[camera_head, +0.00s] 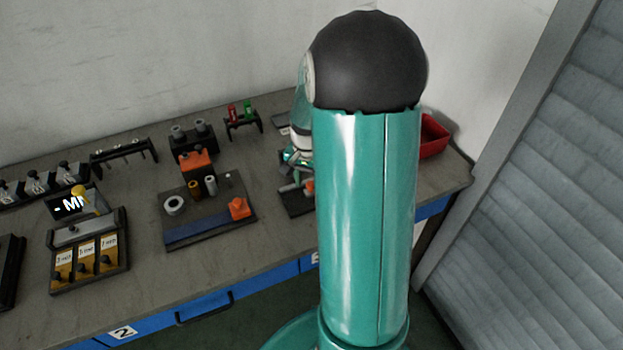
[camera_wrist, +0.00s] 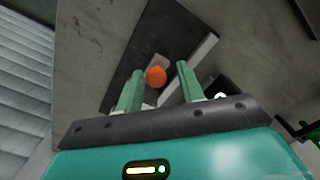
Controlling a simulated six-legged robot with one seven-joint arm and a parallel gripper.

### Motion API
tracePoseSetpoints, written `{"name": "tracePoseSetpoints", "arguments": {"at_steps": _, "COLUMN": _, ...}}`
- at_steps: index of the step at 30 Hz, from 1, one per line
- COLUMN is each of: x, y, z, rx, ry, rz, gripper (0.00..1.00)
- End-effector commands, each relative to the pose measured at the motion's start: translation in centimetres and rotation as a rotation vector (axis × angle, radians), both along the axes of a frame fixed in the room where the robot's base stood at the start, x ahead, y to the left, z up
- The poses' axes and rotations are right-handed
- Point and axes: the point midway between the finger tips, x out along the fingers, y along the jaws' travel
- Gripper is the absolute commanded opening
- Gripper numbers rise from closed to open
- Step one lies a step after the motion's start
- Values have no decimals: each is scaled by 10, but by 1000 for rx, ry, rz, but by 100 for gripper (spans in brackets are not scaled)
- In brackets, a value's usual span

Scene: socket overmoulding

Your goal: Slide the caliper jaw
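The caliper sits on a dark base plate (camera_wrist: 138,52), with a pale grey bar (camera_wrist: 199,50) along it. An orange round-topped part (camera_wrist: 156,76), which seems to be on the sliding jaw, stands between the two fingers of my gripper (camera_wrist: 160,83) in the wrist view. The fingers are apart, with gaps on both sides of the orange part. In the head view the caliper's orange part (camera_head: 308,187) and dark base (camera_head: 295,207) show beside my arm, which hides their right side. A grey piece below the orange part is partly hidden by the fingers.
On the bench (camera_head: 270,240), a dark board (camera_head: 210,220) with an orange block (camera_head: 239,208) lies left of the caliper. A red bin (camera_head: 434,136) is behind my arm. A rack with red and green pieces (camera_head: 242,118) stands behind. A display panel (camera_head: 72,205) is at left.

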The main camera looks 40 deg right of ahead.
Motion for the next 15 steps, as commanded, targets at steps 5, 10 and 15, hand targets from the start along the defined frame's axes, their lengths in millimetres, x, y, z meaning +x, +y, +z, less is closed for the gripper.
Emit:
{"name": "tracePoseSetpoints", "arguments": {"at_steps": 5, "x": -1, "y": -2, "z": 0, "rx": -1, "ry": 0, "rz": -2, "gripper": 45}}
{"name": "tracePoseSetpoints", "arguments": {"at_steps": 10, "x": -1, "y": -3, "z": 1, "rx": -3, "ry": 1, "rz": -3, "gripper": 45}}
{"name": "tracePoseSetpoints", "arguments": {"at_steps": 15, "x": -1, "y": -3, "z": 18, "rx": -4, "ry": -2, "rz": -3, "gripper": 45}}
